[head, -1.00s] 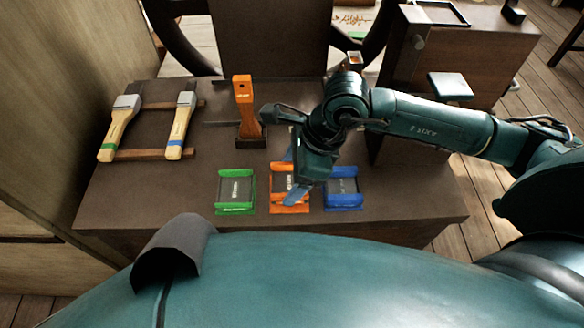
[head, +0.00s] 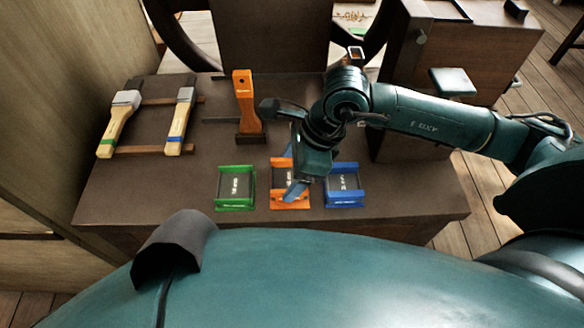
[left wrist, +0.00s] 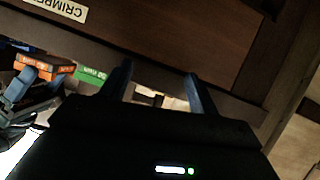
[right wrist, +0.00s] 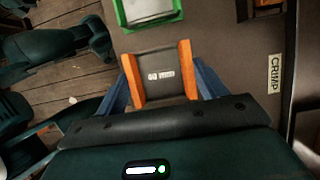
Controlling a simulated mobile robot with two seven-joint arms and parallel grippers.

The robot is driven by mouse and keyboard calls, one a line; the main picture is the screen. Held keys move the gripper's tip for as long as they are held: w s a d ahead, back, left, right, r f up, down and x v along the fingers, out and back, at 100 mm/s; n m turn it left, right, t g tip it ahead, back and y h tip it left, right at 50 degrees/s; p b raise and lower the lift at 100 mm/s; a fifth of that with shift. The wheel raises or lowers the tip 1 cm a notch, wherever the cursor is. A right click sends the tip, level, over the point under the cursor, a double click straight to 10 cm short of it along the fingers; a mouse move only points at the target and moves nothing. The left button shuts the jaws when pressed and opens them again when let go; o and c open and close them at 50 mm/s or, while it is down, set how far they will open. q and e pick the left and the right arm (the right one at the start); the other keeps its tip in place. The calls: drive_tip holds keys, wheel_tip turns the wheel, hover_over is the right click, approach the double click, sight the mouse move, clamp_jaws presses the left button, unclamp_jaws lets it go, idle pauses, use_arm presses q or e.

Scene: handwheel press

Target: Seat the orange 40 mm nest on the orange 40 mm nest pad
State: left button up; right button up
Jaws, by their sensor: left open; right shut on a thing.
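The orange nest (head: 291,204), a dark plate between orange side walls, sits in the table's front row between a green and a blue one. My right gripper (head: 296,182) comes down over it and hides part of it. In the right wrist view the right gripper's blue fingers (right wrist: 160,88) are shut against the outsides of the nest's orange walls (right wrist: 187,70). I cannot tell whether it is lifted. My left gripper (left wrist: 160,85) is open and empty in the left wrist view, outside the head view. I cannot pick out the orange nest pad for certain.
The green nest (head: 235,204) and blue nest (head: 345,198) flank the orange one. A wooden rack (head: 155,150) with two banded tools is at left. A dark wooden cabinet (head: 470,55) stands at right.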

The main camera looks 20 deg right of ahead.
drive_tip(key=shift+b, duration=0.35)
idle(0.8)
idle(0.4)
drive_tip(key=shift+f+b, duration=1)
drive_tip(key=shift+b, duration=0.3)
drive_tip(key=o, duration=1.4)
drive_tip(key=shift+f, duration=0.1)
